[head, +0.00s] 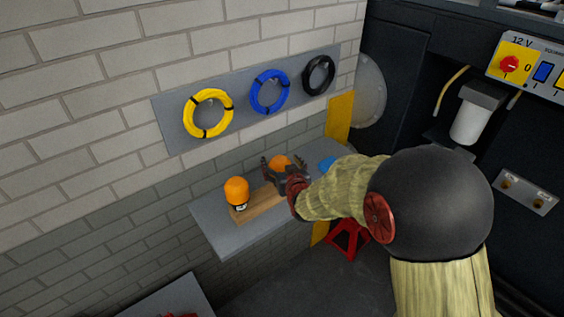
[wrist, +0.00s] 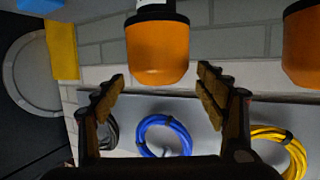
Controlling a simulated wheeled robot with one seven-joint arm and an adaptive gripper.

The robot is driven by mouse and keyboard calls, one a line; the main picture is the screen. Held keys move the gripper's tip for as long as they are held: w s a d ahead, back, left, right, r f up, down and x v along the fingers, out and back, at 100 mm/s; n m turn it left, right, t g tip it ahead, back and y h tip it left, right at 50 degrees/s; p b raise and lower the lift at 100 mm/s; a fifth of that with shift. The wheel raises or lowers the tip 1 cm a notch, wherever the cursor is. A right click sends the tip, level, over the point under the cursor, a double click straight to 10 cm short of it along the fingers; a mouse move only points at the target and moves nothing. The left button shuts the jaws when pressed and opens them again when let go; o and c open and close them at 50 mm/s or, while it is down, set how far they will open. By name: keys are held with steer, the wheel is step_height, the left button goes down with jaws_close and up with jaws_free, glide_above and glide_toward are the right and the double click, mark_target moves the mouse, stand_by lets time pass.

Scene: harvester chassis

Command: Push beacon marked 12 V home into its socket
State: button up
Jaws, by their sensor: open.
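Two orange-domed beacons stand on a wooden block (head: 259,205) on the grey shelf. The left beacon (head: 236,190) has a white-and-dark label, too small to read. The other beacon (head: 279,161) is partly hidden by my gripper (head: 284,166). In the wrist view that beacon (wrist: 157,48) is just beyond and between the fingertips of my open gripper (wrist: 158,80), with a gap on both sides. The left beacon also shows there at the right edge (wrist: 306,45). I cannot tell which beacon is marked 12 V. No beacon socket is clearly identifiable.
Yellow (head: 208,113), blue (head: 270,91) and black (head: 318,75) cable coils hang on a wall panel above the shelf (head: 225,235). A blue object (head: 327,163) lies at its far end. A panel lettered 12 V (head: 523,67) and a metal plate (head: 526,191) are at right.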

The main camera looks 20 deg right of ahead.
mark_target(277, 155)
steer(key=shift+x, duration=3.1)
steer(key=shift+c, duration=0.5)
jaws_close()
